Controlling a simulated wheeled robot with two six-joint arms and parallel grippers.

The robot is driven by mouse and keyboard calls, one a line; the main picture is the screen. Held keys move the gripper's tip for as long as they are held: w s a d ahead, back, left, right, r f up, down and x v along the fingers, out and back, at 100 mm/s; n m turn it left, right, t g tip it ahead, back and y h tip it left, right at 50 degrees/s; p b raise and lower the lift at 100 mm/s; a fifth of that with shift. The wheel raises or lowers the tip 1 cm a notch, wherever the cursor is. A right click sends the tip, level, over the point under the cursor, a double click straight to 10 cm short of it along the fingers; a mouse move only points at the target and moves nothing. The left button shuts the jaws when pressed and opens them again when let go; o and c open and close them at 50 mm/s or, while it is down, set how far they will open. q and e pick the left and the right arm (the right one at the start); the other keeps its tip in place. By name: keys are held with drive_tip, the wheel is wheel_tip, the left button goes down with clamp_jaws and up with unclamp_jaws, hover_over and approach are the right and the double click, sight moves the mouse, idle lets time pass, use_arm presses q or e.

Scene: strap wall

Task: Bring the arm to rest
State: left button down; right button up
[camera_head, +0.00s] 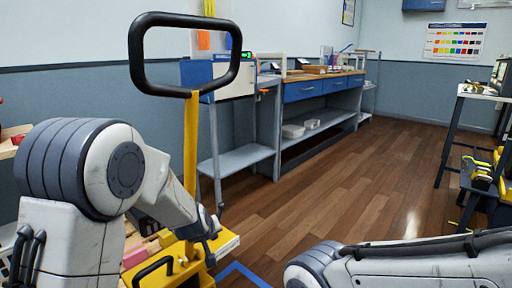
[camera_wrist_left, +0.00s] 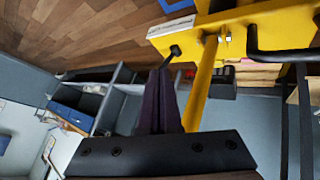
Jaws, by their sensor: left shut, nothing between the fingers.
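My left arm comes in from the left in the head view, bent at a large grey joint. My left gripper (camera_head: 210,252) points down at its end. In the left wrist view its two dark fingers (camera_wrist_left: 160,98) are together with nothing between them. Beside them runs a yellow post (camera_wrist_left: 203,85), apart from or touching the fingers, I cannot tell. My right arm shows only as a pale link at the bottom right of the head view; its gripper is out of frame.
The yellow post (camera_head: 191,140) rises beside my left arm to a black loop handle (camera_head: 136,55). A yellow base with boxes (camera_head: 228,243) lies below. A grey shelf cart (camera_head: 237,160) and blue-drawer bench (camera_head: 303,90) line the wall. Wooden floor (camera_head: 340,185) is open in the middle.

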use_arm(q)
drive_tip(key=s+a+f+m+g, duration=0.1)
drive_tip(key=s+a+m+g, duration=0.2)
drive_tip(key=s, duration=0.9)
drive_tip(key=s+a+m+g, duration=0.2)
drive_tip(key=s+g, duration=0.1)
drive_tip(key=s, duration=0.8)
drive_tip(key=s+d+r+m+g+p, duration=0.1)
drive_tip(key=s+d+r+m, duration=0.3)
drive_tip(key=s+d, duration=0.3)
drive_tip(key=s+d+r+m+g+p, duration=0.1)
drive_tip(key=s+d+r+m, duration=0.3)
drive_tip(key=s+d, duration=0.3)
wheel_tip(320, 180, up, 37)
drive_tip(key=p, duration=3.7)
drive_tip(key=shift+a+n+h+p, duration=0.3)
drive_tip(key=shift+a+p, duration=0.05)
drive_tip(key=shift+w+r, duration=0.1)
drive_tip(key=shift+d, duration=0.15)
